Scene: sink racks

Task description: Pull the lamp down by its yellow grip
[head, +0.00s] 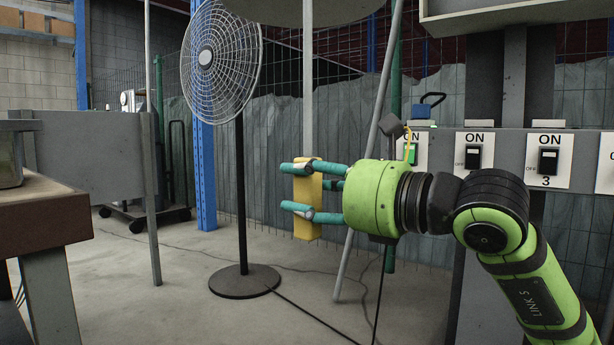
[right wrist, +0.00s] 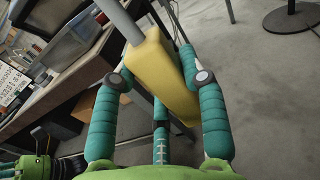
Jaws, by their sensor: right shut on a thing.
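The yellow grip (head: 307,205) is a block at the lower end of a pale rod (head: 307,90). The rod hangs from the round lamp (head: 300,10), which is cut off by the top edge of the head view. My right gripper (head: 305,190) comes from the right and its teal fingers are closed around the yellow grip. In the right wrist view the yellow grip (right wrist: 160,65) sits between the fingers of my right gripper (right wrist: 160,78).
A standing fan (head: 221,60) with a round base is behind and left of the grip. A panel with several ON/OFF switches (head: 473,150) is on the right. A slanted pole (head: 365,170) stands behind my gripper. A brown-topped table (head: 40,210) is at the left. Open floor lies below the grip.

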